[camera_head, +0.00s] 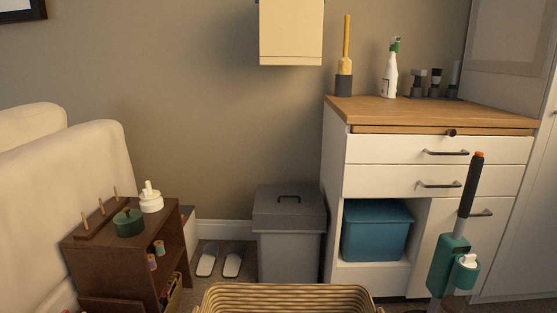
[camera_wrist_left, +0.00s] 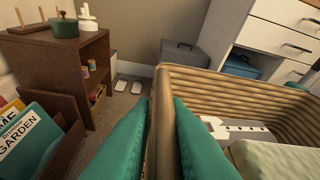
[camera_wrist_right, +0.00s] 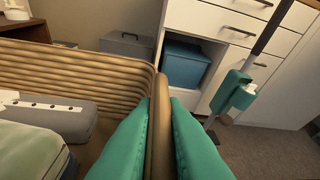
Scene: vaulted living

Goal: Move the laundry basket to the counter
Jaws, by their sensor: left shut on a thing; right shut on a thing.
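The laundry basket (camera_head: 285,298) is tan and ribbed, and its far rim shows at the bottom of the head view. In the left wrist view my teal left gripper (camera_wrist_left: 165,108) is shut on the basket's left rim (camera_wrist_left: 168,85). In the right wrist view my teal right gripper (camera_wrist_right: 161,105) is shut on the right rim (camera_wrist_right: 160,85). Folded cloth (camera_wrist_left: 275,160) and a grey item (camera_wrist_right: 60,118) lie inside. The counter (camera_head: 430,112) has a wooden top over white drawers, ahead and right. Both grippers are out of the head view.
On the counter stand a yellow-handled brush (camera_head: 345,65), a spray bottle (camera_head: 390,75) and several dark items. A teal-and-black stick vacuum (camera_head: 455,250) stands before it. A grey lidded bin (camera_head: 288,230) is left of the counter. A brown shelf (camera_head: 130,245) and sofa are at left.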

